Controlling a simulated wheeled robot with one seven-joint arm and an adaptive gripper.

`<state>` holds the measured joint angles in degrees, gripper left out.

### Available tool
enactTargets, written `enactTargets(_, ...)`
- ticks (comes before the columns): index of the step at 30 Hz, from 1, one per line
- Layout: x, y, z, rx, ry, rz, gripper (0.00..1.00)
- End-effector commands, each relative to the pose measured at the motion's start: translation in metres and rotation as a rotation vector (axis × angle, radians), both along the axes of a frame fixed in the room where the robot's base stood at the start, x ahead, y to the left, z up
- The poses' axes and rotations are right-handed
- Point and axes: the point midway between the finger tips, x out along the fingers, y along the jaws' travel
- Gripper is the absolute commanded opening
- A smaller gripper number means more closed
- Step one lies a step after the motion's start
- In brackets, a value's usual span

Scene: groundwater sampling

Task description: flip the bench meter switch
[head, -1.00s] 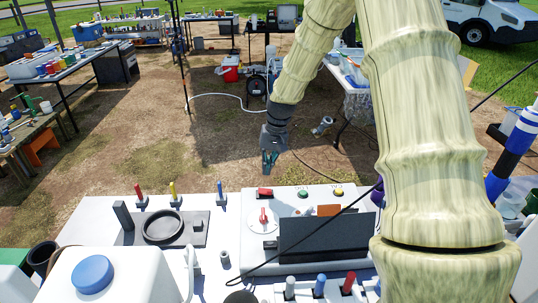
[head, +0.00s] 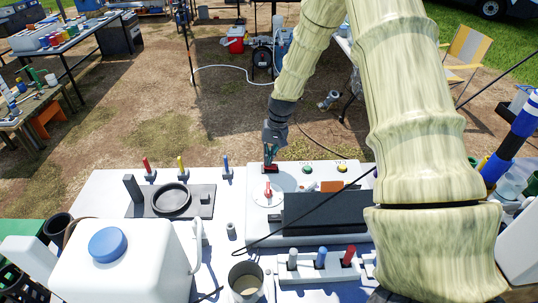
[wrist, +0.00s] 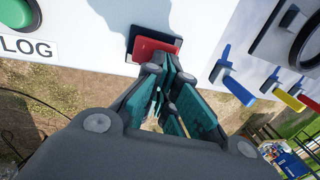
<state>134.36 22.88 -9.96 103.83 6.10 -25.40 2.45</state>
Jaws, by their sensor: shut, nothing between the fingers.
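My gripper (head: 269,157) is shut and empty, pointing down at the switch. In the wrist view the red switch (wrist: 152,48) is just beyond my gripper's fingertips (wrist: 165,68), which cover part of its lower edge. I cannot tell whether they touch it. The switch's tilt is not clear.
A dial with a red knob (head: 267,188), a green button (head: 307,170) and a yellow button (head: 342,168) are close to the switch. Red, yellow and blue valve handles (head: 181,164) stand to the left. A white jug (head: 130,260) and a metal beaker (head: 246,281) are nearer.

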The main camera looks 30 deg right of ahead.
Motion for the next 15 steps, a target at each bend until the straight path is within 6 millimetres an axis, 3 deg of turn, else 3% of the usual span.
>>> enactTargets(15, 0.0020, 0.0023, -0.0055, -0.061, 0.037, 0.001, 0.00)
